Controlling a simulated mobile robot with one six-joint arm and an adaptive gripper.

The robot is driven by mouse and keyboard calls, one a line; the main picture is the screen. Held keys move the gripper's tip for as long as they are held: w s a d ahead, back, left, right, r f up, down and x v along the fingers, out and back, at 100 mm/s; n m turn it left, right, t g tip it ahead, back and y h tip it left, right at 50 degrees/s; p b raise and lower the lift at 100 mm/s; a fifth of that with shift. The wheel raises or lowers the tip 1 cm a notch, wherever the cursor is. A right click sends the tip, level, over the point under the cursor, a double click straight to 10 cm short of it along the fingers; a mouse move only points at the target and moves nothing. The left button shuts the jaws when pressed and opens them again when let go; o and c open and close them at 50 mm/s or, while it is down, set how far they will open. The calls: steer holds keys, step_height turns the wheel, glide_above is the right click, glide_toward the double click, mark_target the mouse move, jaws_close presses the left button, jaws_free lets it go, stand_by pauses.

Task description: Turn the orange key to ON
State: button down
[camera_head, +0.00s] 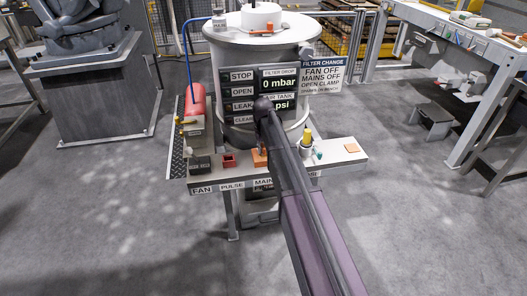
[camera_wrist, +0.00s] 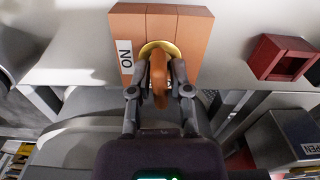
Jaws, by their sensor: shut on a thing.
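The orange key (camera_wrist: 158,76) stands in a round brass-coloured plate (camera_wrist: 147,50) on an orange block (camera_wrist: 192,28). A white ON label (camera_wrist: 126,57) is on the block, left of the key in the wrist view. The key's grip runs up and down in that picture. My gripper (camera_wrist: 159,80) has one finger on each side of the key and is shut on it. In the head view the orange block (camera_head: 260,158) sits on the shelf above the MAINS label, and my arm hides most of the gripper and the key.
A red open-topped box (camera_wrist: 280,58) is beside the block; it also shows in the head view (camera_head: 229,160). A grey box (camera_wrist: 290,138) is farther right. The shelf (camera_head: 338,157) also carries a yellow-topped item (camera_head: 307,137). A display panel (camera_head: 280,84) rises behind.

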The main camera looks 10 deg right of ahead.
steer(key=shift+m, duration=1.4)
steer(key=shift+n, duration=0.7)
steer(key=shift+c, duration=2.4)
jaws_free()
steer(key=shift+f, duration=0.1)
steer(key=shift+m, duration=0.7)
steer(key=shift+n, duration=0.6)
